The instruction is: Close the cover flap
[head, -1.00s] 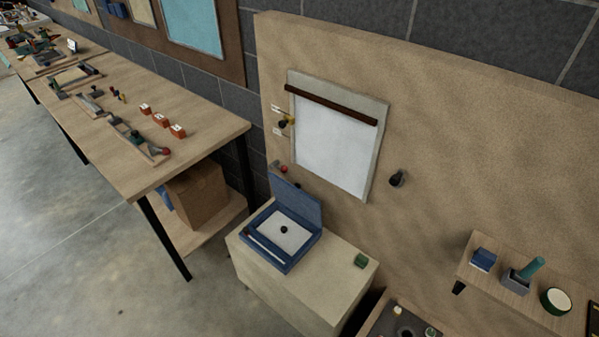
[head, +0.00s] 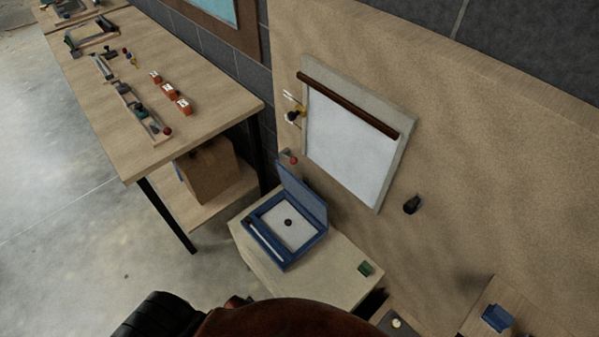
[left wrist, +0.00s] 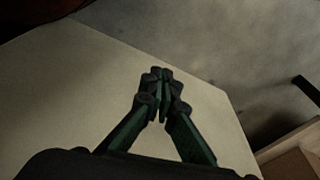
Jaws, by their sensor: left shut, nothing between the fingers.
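A blue case (head: 285,262) stands on a cream cabinet (head: 325,285) against the tan wall. Its blue cover flap (head: 303,198) stands raised at the back, leaning towards the wall. Inside the case are a pale panel with a dark knob (head: 288,222) and a pale rod. In the left wrist view my left gripper (left wrist: 160,74) is shut and empty, with a plain cream surface behind it; the flap does not show there. In the head view, part of my arm covers the bottom edge, below the case. My right gripper is not in view.
A small green block (head: 366,268) sits at the cabinet's right end. A wooden workbench (head: 215,105) with tools and orange blocks stands to the left. A white framed panel (head: 348,150) and a dark knob (head: 411,205) are on the wall. A shelf with a blue item (head: 496,318) is at lower right.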

